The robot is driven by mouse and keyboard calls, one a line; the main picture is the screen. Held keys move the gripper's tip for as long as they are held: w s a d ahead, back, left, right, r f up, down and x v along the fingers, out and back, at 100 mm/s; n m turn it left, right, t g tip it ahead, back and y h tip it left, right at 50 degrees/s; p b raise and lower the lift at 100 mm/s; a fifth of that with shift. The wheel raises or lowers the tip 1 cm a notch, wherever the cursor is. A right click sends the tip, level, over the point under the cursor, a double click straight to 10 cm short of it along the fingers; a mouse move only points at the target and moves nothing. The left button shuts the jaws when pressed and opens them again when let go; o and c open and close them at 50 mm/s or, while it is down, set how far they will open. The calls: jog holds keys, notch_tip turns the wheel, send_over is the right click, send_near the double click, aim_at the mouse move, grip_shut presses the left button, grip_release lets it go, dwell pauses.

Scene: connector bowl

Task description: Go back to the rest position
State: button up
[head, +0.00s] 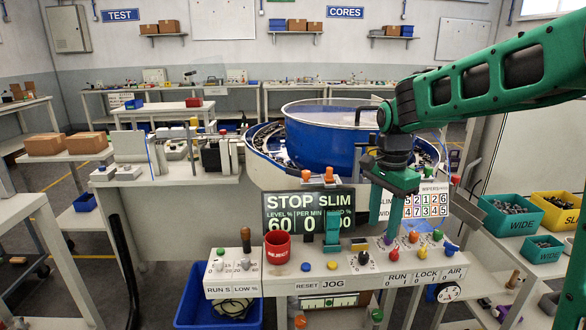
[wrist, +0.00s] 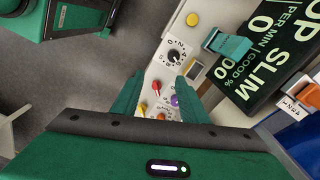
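My gripper (head: 383,226) is at the end of the green arm that reaches in from the right. It points down just above the control panel (head: 345,270), near its right-hand knobs. In the wrist view my gripper (wrist: 160,76) shows two green fingers spread apart with nothing held between them. Beyond the fingers are a red lever knob (wrist: 156,87), a purple knob (wrist: 175,101) and a black dial (wrist: 174,56). I cannot tell whether a fingertip touches the panel.
The blue bowl (head: 318,145) stands behind the gripper. A display board (head: 285,213) reads STOP SLIM. A red mug (head: 277,247) stands on the panel's left. Teal (head: 508,216) and yellow (head: 557,211) bins sit at the right. Open floor lies at the lower left.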

jog(key=s+d+n, duration=0.3)
jog(key=s+d, duration=0.8)
jog(key=s, duration=0.4)
jog(key=s+d+f+n, duration=0.1)
jog(key=s+f+n, duration=0.1)
jog(key=s, duration=0.5)
jog(key=s+d+f+n, duration=0.2)
jog(key=s, duration=0.6)
jog(key=shift+d, duration=0.25)
jog(key=shift+w+f, duration=0.25)
jog(key=shift+w, duration=0.35)
